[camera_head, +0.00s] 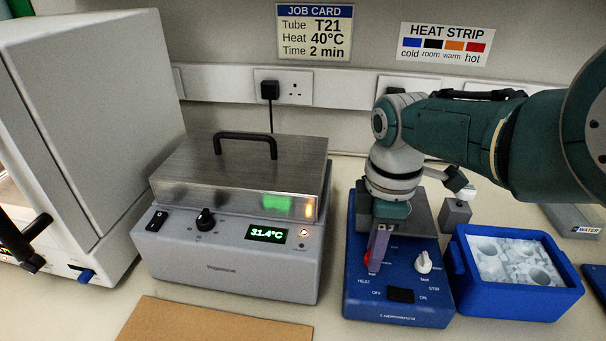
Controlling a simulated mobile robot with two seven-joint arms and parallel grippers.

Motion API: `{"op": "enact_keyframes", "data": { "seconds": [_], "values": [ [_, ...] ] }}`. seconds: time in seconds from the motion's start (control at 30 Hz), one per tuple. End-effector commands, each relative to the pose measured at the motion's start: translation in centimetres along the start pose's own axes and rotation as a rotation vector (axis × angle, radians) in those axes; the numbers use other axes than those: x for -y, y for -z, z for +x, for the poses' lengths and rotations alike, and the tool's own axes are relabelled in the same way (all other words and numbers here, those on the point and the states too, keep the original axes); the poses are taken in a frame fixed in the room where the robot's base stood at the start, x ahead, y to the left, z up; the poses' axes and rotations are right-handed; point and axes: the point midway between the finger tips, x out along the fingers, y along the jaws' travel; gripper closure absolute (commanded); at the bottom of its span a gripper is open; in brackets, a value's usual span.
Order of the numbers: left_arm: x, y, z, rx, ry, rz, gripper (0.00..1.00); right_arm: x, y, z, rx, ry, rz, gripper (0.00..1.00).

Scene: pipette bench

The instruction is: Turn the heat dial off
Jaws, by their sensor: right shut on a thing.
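A blue hotplate stirrer (352,303) stands right of centre on the bench, with HEAT and STIR markings on its front panel. My right gripper (378,247) points down over the HEAT side of the panel. It is shut on the heat dial, which its fingers mostly hide, so the dial's setting cannot be read. A red glow shows beside the fingers. The white stir dial (423,262) is clear to the right. A black switch (401,295) sits at the front between OFF and ON. My left gripper is not in view.
A grey heater block (225,258) with a metal lid reads 31.4°C to the left. A blue ice tub (515,305) stands close to the stirrer's right. A brown board (210,322) lies in front. A white cabinet (95,110) fills the far left.

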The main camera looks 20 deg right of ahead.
Motion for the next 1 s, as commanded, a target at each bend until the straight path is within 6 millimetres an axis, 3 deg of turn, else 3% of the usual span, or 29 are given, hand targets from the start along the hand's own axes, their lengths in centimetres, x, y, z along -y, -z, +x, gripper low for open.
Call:
{"op": "enact_keyframes", "data": {
  "seconds": [0.23,0.27,0.5,0.8,1.0],
  "values": [
    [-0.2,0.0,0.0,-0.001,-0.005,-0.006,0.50,0.0,0.1,-0.1,-0.002,0.000,-0.002,1.00],
    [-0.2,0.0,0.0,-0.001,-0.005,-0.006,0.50,0.0,0.1,-0.1,-0.002,0.000,-0.002,0.66],
    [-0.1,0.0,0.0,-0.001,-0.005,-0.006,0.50,0.0,0.1,0.0,-0.001,0.000,-0.001,0.39],
    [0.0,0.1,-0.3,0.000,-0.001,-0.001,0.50,0.0,0.0,-0.3,0.000,0.000,0.000,0.38],
    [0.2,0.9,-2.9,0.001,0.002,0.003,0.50,0.0,0.0,-3.6,-0.001,-0.001,-0.001,0.38]
  ]
}}
